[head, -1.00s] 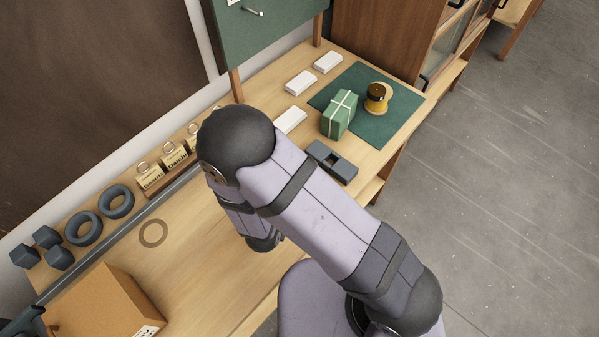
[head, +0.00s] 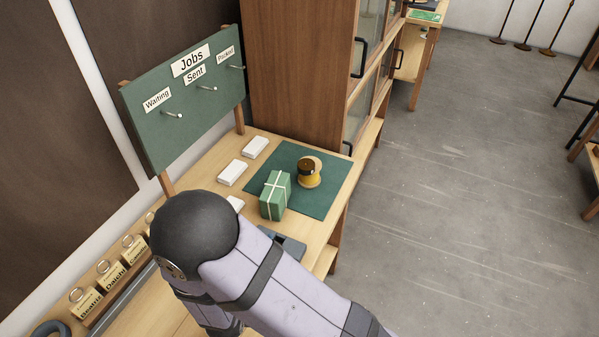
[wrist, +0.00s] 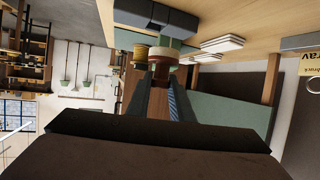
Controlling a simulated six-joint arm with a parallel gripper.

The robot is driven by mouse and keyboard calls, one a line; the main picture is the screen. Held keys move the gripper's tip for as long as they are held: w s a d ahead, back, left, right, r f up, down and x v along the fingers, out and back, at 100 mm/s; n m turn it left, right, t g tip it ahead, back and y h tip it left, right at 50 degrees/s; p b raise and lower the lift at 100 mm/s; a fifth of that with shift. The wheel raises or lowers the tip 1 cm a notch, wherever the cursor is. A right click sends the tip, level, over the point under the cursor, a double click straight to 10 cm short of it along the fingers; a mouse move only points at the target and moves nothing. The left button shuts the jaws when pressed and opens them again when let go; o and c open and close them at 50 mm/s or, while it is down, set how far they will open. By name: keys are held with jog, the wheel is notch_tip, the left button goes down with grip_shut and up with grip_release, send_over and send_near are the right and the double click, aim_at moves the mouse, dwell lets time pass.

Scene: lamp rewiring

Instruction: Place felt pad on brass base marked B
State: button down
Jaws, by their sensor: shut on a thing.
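In the wrist view, turned upside down, my gripper (wrist: 162,76) is shut on a small round red-brown and cream thing (wrist: 159,78) at its fingertips. It looks like the felt pad, but it is too small to be sure. A round brass-yellow piece (head: 309,176) with a dark band and tan top stands on the green mat (head: 325,203). No letter B can be read on it. What seems to be the same piece shows beyond the fingertips in the wrist view (wrist: 142,52). In the head view my own arm hides the gripper and the bench below it.
A green parcel tied with white string (head: 275,196) stands beside the brass piece. White boxes (head: 232,172) lie to the left. A dark grey holder (head: 288,243) is partly behind my arm. A green jobs board (head: 187,100) and a tall wooden cabinet (head: 300,70) stand behind.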

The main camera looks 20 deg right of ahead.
jog(key=w+d+r+m+g+h+b, duration=0.1)
jog(key=w+d+r+m+g+h, duration=0.15)
jog(key=d, duration=0.75)
jog(key=w+d+r+m+g+h+b, duration=0.1)
jog(key=w+d+m+b, duration=0.15)
jog(key=d, duration=0.65)
jog(key=w+d+r+m+g+h+b, duration=0.1)
jog(key=w+d+m+g+h, duration=0.15)
jog(key=d, duration=0.75)
jog(key=w+d+r+n+t+y, duration=0.3)
jog(key=w+d+r+n+t, duration=0.1)
jog(key=w+r, duration=0.6)
jog(key=w+a+r+n+t+y, duration=0.25)
jog(key=w+a+n+y, duration=0.3)
jog(key=w+a, duration=0.3)
jog(key=shift+n+t+y, duration=0.45)
jog(key=shift+n+y, duration=0.4)
jog(key=shift+n, duration=0.05)
jog(key=shift+w+a+f+b, duration=0.1)
jog(key=shift+a+f, duration=0.35)
jog(key=shift+f, duration=0.4)
jog(key=shift+w+a+f+b, duration=0.1)
jog(key=shift+a+f, duration=0.35)
jog(key=shift+f, duration=0.45)
jog(key=shift+w+a+f+b, duration=0.1)
jog(key=shift+a+f, duration=0.35)
jog(key=shift+f, duration=0.4)
